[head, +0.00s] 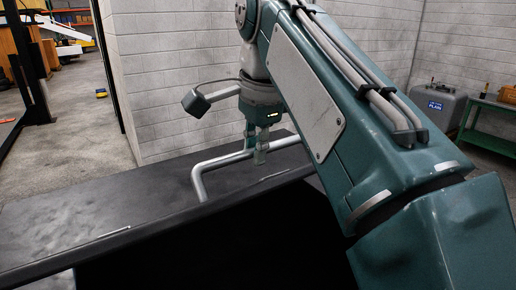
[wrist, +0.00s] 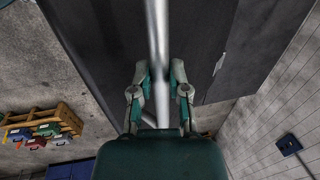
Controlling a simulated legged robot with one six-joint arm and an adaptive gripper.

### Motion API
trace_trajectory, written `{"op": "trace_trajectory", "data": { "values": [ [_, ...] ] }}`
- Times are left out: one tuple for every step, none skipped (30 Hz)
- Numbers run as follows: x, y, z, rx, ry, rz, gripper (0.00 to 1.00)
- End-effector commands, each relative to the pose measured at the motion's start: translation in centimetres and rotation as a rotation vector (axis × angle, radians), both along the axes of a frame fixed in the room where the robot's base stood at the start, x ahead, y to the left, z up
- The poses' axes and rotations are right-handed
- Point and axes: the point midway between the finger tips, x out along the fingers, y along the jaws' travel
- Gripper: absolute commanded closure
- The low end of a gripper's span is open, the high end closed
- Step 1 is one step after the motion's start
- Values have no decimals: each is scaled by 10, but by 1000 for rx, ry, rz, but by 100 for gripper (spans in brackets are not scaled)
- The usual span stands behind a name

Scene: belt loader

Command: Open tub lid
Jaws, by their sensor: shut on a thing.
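The black tub lid (head: 100,205) is a wide flat panel across the lower left of the head view. It also fills the upper middle of the wrist view (wrist: 215,35). A silver bar handle (head: 208,167) rises from the lid; in the wrist view the bar (wrist: 157,25) runs down between my fingers. My gripper (head: 257,154) points down from above and is shut on the handle; its fingertips (wrist: 159,72) sit on either side of the bar. The area below the lid's near edge is black, and I cannot tell whether a gap shows there.
A pale block wall (head: 175,60) stands close behind the lid. A grey case (head: 438,105) and a green bench (head: 488,118) with a basket (head: 508,95) are at the right. Open floor (head: 75,125) lies at the left. A wooden rack (wrist: 45,122) with coloured bins shows in the wrist view.

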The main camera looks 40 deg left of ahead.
Motion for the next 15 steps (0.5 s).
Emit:
{"op": "trace_trajectory", "data": {
  "values": [
    [1,2,-3,-2,1,0,100],
    [1,2,-3,-2,1,0,100],
    [1,2,-3,-2,1,0,69],
    [1,2,-3,-1,0,-1,56],
    [2,1,-3,-1,0,-1,43],
    [1,1,-2,-1,0,-1,43],
    [1,0,-2,-1,0,-1,43],
    [1,-1,-1,0,0,-1,43],
    [1,-1,-1,1,0,-1,43],
    [1,-1,-1,1,0,-1,43],
    [1,-1,0,1,0,-1,43],
    [1,-2,0,2,0,-1,43],
    [1,-2,0,2,0,-1,43],
    [1,-3,1,3,-1,-1,43],
    [1,-3,1,3,-1,-1,43]
  ]
}}
